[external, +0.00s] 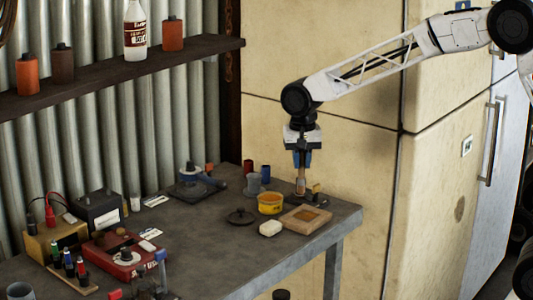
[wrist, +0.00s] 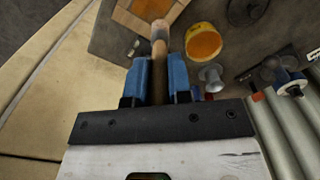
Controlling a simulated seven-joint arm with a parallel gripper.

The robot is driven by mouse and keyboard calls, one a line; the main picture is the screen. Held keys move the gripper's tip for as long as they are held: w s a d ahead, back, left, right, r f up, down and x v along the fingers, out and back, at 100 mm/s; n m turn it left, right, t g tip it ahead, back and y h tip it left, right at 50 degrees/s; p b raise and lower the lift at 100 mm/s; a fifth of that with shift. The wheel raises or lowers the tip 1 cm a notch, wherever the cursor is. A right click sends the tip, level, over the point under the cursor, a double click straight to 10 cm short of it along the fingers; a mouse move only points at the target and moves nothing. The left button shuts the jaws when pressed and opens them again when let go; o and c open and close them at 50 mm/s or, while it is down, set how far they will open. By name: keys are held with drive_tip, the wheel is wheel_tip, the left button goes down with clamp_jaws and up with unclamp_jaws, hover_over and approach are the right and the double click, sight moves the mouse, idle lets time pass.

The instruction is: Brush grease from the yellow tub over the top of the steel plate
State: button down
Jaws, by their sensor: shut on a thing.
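My gripper (external: 302,160) points down above the far right end of the bench. Its blue fingers, also in the wrist view (wrist: 160,72), are shut on a wooden-handled brush (external: 300,184). The brush (wrist: 160,32) points away from the fingers, towards the board; its tip is hard to make out. The yellow tub (external: 270,208) holds orange-yellow grease and stands just left of the brush in the external view; it is right of the brush in the wrist view (wrist: 203,42). A tan board (external: 290,219) lies in front, with a brownish plate (external: 308,215) on top; whether steel, I cannot tell.
A pale block (external: 270,229) and a dark round lid (external: 240,216) lie near the tub. Tools and boxes fill the bench's left side. The cream wall panel (external: 330,100) is close behind my arm.

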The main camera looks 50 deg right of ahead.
sight(302, 178)
drive_tip(key=shift+f, duration=2.75)
drive_tip(key=shift+d+f, duration=0.45)
drive_tip(key=shift+f, duration=0.05)
drive_tip(key=shift+d+f, duration=0.15)
drive_tip(key=shift+d, duration=1.35)
drive_tip(key=shift+a, duration=2)
drive_tip(key=shift+r, duration=4.05)
drive_tip(key=shift+d, duration=0.1)
